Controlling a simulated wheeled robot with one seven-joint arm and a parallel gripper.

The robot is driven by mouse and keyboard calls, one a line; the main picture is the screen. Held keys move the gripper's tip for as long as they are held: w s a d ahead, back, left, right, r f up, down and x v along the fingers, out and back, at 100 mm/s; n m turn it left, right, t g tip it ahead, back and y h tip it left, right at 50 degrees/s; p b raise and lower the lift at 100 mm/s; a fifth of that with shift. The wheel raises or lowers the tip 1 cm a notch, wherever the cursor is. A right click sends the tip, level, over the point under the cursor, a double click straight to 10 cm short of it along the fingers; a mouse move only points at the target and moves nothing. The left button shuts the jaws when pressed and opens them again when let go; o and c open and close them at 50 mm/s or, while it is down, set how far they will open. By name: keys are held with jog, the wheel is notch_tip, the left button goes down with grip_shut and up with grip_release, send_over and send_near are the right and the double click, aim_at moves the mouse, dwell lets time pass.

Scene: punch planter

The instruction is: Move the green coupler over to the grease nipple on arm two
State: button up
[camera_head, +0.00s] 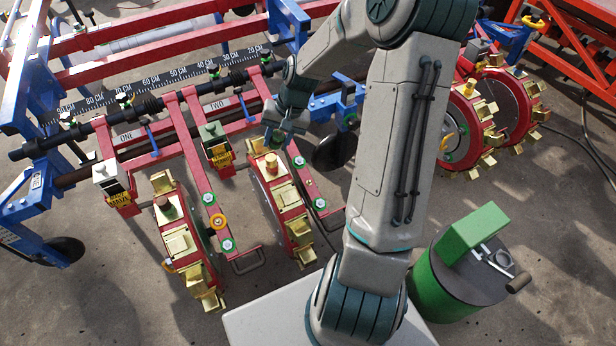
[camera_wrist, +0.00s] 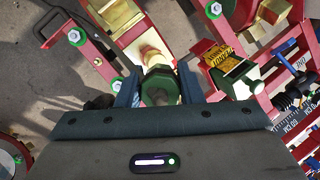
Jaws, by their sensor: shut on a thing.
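My gripper (camera_head: 285,128) is shut on the green coupler (camera_wrist: 160,86), which sits between its two fingers in the wrist view. In the head view the coupler is mostly hidden by my gripper. It is over the upper end of the right-hand near punch wheel (camera_head: 285,215), by arm two, whose label "TWO" (camera_head: 217,105) is on the cross beam. A brass-coloured fitting (camera_wrist: 152,57) shows just beyond the coupler in the wrist view. I cannot tell whether they touch, or which fitting is the grease nipple.
A second punch wheel (camera_head: 185,245) stands at left by arm one. Red frame bars, yellow-labelled boxes (camera_head: 217,145) and a black scale bar (camera_head: 165,75) crowd the area. A green drum (camera_head: 435,285) stands at lower right. Bare concrete lies at the lower left.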

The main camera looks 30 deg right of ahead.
jog(key=s+d+f+m+t+b, duration=0.1)
jog(key=d+f+m, duration=0.2)
jog(key=f, duration=0.1)
jog(key=s+d+f+m+b, duration=0.2)
jog(key=d+f+m, duration=0.1)
jog(key=f+m, duration=0.1)
jog(key=s+d+f+m+t+b, duration=0.1)
jog(key=d+f+m+b, duration=0.1)
jog(key=f, duration=0.3)
jog(key=shift+s+d+m+t+h, duration=0.2)
jog(key=shift+d+m+t+h, duration=0.15)
jog(key=shift+d+m, duration=0.35)
jog(key=shift+w+f+b, duration=0.45)
jog(key=shift+f+b, duration=0.55)
jog(key=shift+f, duration=0.2)
jog(key=shift+w+f+b, duration=0.4)
jog(key=shift+f+b, duration=0.55)
jog(key=shift+f, duration=0.2)
jog(key=shift+w+f+b, duration=0.45)
jog(key=shift+f+b, duration=0.55)
jog(key=shift+f, duration=0.2)
jog(key=shift+d+b+x, duration=0.15)
jog(key=shift+b+x, duration=0.25)
jog(key=shift+x, duration=0.3)
jog(key=shift+d+b+x, duration=0.1)
jog(key=shift+b+x, duration=0.3)
jog(key=shift+x, duration=0.25)
jog(key=shift+f, duration=0.1)
jog(key=o, duration=1.3)
jog(key=shift+c, duration=0.2)
